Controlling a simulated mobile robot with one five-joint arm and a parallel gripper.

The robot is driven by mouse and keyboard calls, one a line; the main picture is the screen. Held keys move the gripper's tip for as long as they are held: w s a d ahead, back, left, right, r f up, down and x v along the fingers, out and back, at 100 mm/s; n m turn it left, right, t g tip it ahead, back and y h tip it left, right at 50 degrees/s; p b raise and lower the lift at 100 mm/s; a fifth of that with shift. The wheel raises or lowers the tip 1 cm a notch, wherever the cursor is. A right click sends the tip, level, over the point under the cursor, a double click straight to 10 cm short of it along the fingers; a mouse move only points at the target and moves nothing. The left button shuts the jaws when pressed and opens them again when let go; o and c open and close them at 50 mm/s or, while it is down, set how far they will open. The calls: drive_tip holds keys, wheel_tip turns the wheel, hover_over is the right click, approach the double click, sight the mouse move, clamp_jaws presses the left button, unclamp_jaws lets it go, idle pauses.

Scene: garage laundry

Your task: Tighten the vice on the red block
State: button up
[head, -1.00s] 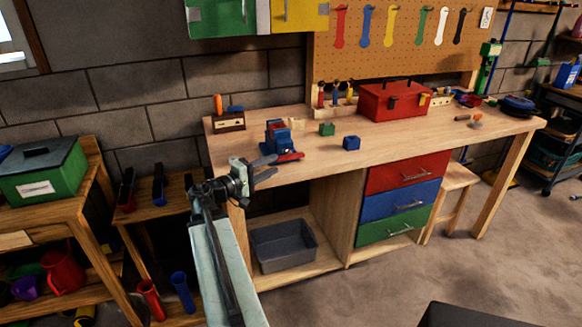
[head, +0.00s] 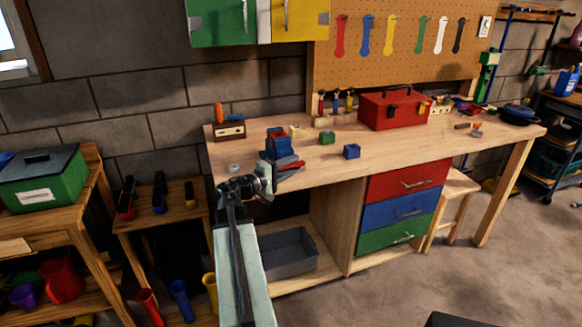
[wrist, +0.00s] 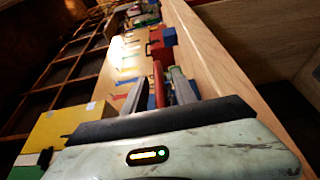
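The blue vice (head: 278,145) stands near the front left of the wooden workbench. A small red patch, likely the red block (head: 275,131), shows at its top, and I cannot tell how firmly it is held. The vice's red handle (wrist: 158,84) shows in the wrist view between the two grey fingers. My gripper (head: 288,164) is at the front of the vice with its fingers apart on either side of the handle. I cannot tell whether they touch it. The gripper partly hides the vice's lower front.
A green block (head: 327,138) and a blue block (head: 351,151) lie right of the vice. A red toolbox (head: 393,108) stands farther back. A white ring-shaped item (head: 234,168) is at the bench's left edge.

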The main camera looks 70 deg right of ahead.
clamp_jaws()
drive_tip(key=shift+r+p, duration=0.1)
drive_tip(key=shift+p, duration=0.25)
drive_tip(key=y+p, duration=0.1)
drive_tip(key=p, duration=0.2)
drive_tip(key=shift+r+m+t, duration=0.3)
drive_tip(key=t+y+p, duration=0.1)
drive_tip(key=y+p, duration=0.1)
drive_tip(key=p, duration=0.3)
drive_tip(key=shift+r+m, duration=0.15)
drive_tip(key=shift+m, duration=0.25)
drive_tip(key=t+y+p, duration=0.1)
drive_tip(key=y+p, duration=0.1)
drive_tip(key=p, duration=0.2)
drive_tip(key=m+t+y+p, duration=0.1)
drive_tip(key=t+y+p, duration=0.1)
drive_tip(key=p, duration=0.2)
drive_tip(key=shift+s+f+t, duration=0.1)
drive_tip(key=shift+f+t, duration=0.1)
drive_tip(key=shift+t, duration=0.1)
drive_tip(key=t+y+p, duration=0.1)
drive_tip(key=m+t+y+p, duration=0.1)
drive_tip(key=p, duration=0.1)
drive_tip(key=shift+f, duration=0.25)
drive_tip(key=shift+f+m+t+y+p, duration=0.15)
drive_tip(key=shift+m+t+y+p, duration=0.15)
drive_tip(key=shift+t+y+p, duration=0.45)
